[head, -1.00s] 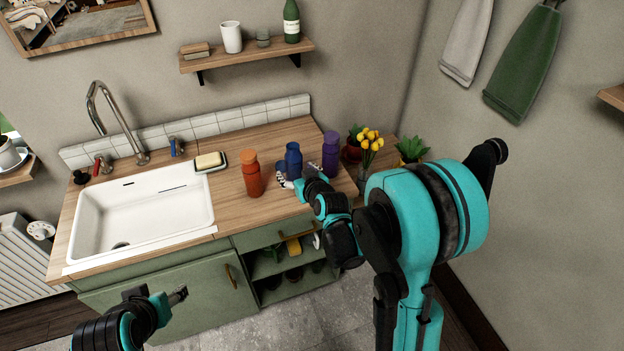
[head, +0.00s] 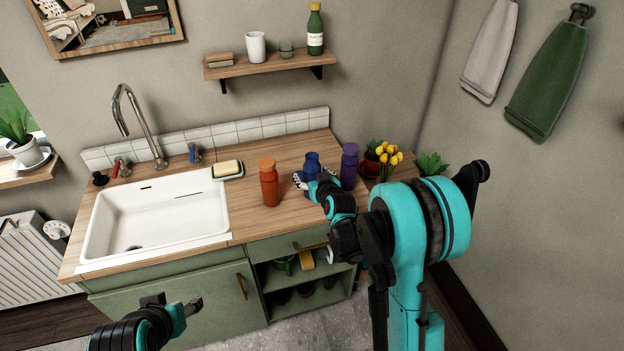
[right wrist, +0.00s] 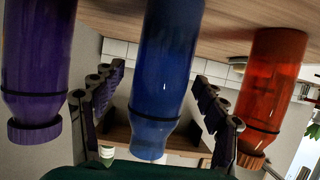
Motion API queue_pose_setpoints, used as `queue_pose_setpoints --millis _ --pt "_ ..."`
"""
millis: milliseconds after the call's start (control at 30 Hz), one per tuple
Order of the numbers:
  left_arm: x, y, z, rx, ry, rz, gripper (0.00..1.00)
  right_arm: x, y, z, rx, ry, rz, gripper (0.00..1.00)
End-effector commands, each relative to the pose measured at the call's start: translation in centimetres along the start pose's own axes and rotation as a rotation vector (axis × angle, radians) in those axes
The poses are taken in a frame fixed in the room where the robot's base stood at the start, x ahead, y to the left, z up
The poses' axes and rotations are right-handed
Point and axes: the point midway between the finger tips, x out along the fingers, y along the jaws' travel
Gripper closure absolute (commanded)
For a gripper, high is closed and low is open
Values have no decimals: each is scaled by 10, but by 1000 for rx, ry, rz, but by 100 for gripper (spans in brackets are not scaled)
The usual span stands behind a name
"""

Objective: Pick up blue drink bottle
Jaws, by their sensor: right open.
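The blue drink bottle (head: 312,161) stands upright on the wooden countertop, between an orange bottle (head: 269,182) and a purple bottle (head: 349,166). My right gripper (head: 313,182) is at the blue bottle, covering its lower part in the head view. In the right wrist view, which is upside down, the blue bottle (right wrist: 165,75) is between the two open fingers (right wrist: 160,110), with gaps on both sides. The purple bottle (right wrist: 36,70) and orange bottle (right wrist: 268,90) are outside the fingers. My left gripper (head: 193,306) is low in front of the cabinet, empty; its jaw state is unclear.
A white sink (head: 155,222) with a tap fills the left of the counter. Yellow flowers (head: 390,157) stand right of the purple bottle. A wall shelf (head: 270,66) hangs above.

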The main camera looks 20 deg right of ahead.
Motion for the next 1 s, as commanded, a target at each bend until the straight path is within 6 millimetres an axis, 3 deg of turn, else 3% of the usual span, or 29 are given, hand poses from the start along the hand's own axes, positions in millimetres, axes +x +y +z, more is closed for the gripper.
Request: queue_pose_setpoints --millis 33,233,567,1000 --pt "0 0 0 0 0 0 45 0 0 0 0 0 0 32" --pt "0 0 0 0 0 0 45 0 0 0 0 0 0 85" --pt "-2 0 -2 0 0 0 45 -2 0 -4 0 -1 0 87" --pt "-31 0 -22 0 0 0 45 -34 0 -80 0 0 0 87"
